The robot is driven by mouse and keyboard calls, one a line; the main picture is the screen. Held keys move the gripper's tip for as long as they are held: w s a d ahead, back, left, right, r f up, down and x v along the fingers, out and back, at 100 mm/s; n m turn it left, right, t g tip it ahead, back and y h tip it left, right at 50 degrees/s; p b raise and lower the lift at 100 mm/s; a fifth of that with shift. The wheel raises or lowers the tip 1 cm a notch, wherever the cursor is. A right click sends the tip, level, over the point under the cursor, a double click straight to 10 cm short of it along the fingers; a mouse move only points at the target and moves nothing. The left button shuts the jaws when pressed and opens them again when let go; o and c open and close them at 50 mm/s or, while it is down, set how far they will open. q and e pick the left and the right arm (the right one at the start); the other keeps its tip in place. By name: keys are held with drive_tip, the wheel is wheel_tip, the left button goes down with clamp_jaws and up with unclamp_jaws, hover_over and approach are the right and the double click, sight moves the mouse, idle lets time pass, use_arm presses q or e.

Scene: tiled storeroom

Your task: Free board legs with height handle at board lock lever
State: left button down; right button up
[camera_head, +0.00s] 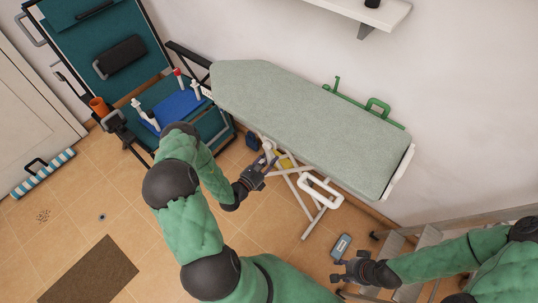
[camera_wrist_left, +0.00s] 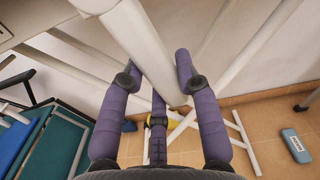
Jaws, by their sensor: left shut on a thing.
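The ironing board (camera_head: 300,110) has a grey-green top and stands along the wall, its crossed white legs (camera_head: 312,215) spread below it. My left gripper (camera_head: 264,165) is under the board's near edge. In the left wrist view its purple fingers (camera_wrist_left: 155,80) are closed around a white bar (camera_wrist_left: 140,45), which seems to be the height handle at the lock lever. Its exact shape and the lever joint are partly hidden by the fingers and the board. A white loop (camera_head: 320,190) sits on the legs. My right gripper (camera_head: 345,268) is open and empty, low at the right.
A step ladder (camera_head: 410,265) is at the lower right. A small blue-grey box (camera_head: 341,246) lies on the tiles. A brown mat (camera_head: 90,272) is at the lower left. A shelf (camera_head: 370,12) is above.

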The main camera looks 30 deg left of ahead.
use_arm(q)
drive_tip(key=shift+s+d+r+n+p, duration=0.1)
drive_tip(key=shift+d+r+n+p, duration=0.1)
drive_tip(key=shift+d+n+p, duration=0.65)
drive_tip(key=shift+d+r+n+p, duration=0.2)
drive_tip(key=shift+d+n+p, duration=0.25)
drive_tip(key=shift+n, duration=0.7)
drive_tip(key=shift+d, duration=0.1)
drive_tip(key=c, duration=0.9)
unclamp_jaws()
drive_tip(key=s, duration=0.8)
drive_tip(key=s+a, duration=0.1)
drive_tip(key=s, duration=0.3)
drive_tip(key=shift+d, duration=0.1)
